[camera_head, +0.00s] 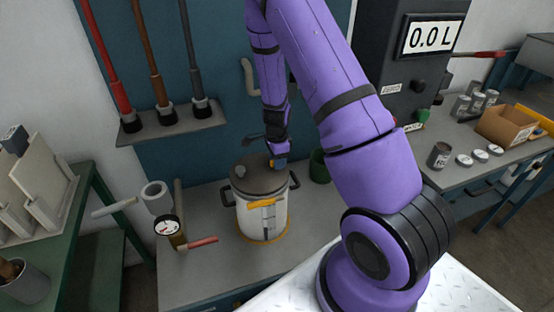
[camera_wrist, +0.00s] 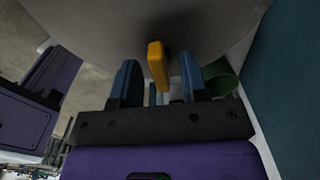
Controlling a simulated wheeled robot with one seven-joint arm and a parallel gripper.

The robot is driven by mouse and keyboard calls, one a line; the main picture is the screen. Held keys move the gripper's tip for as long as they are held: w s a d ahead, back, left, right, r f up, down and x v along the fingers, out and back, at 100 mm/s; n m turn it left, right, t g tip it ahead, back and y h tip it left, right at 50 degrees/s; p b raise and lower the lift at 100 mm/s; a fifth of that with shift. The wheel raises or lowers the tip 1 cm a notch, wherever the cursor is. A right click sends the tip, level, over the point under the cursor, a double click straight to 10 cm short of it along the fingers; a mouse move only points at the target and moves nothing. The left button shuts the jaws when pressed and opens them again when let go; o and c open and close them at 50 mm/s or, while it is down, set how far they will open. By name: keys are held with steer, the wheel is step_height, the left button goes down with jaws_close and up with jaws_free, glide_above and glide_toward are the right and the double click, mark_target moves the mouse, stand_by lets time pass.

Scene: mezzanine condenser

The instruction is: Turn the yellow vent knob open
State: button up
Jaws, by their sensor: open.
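The yellow vent knob (camera_wrist: 157,62) shows in the wrist view as an upright flat tab against the dark, rounded underside-like surface of the lid. My gripper (camera_wrist: 158,75) is open, with one blue finger on each side of the knob and visible gaps to it. In the head view my gripper (camera_head: 280,160) is at the right rear of the pot's dark lid (camera_head: 256,178); the knob itself is hidden there. The pale pot (camera_head: 250,218) stands upright on the grey bench, with a yellow part (camera_head: 262,204) on its front.
Cans (camera_head: 440,155) and a cardboard box (camera_head: 507,124) sit on the right table.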

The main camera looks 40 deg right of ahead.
jaws_close()
steer(key=n, duration=0.4)
steer(key=shift+n, duration=0.4)
steer(key=n, duration=0.4)
steer(key=shift+n, duration=0.3)
steer(key=n, duration=0.4)
steer(key=shift+n, duration=2.2)
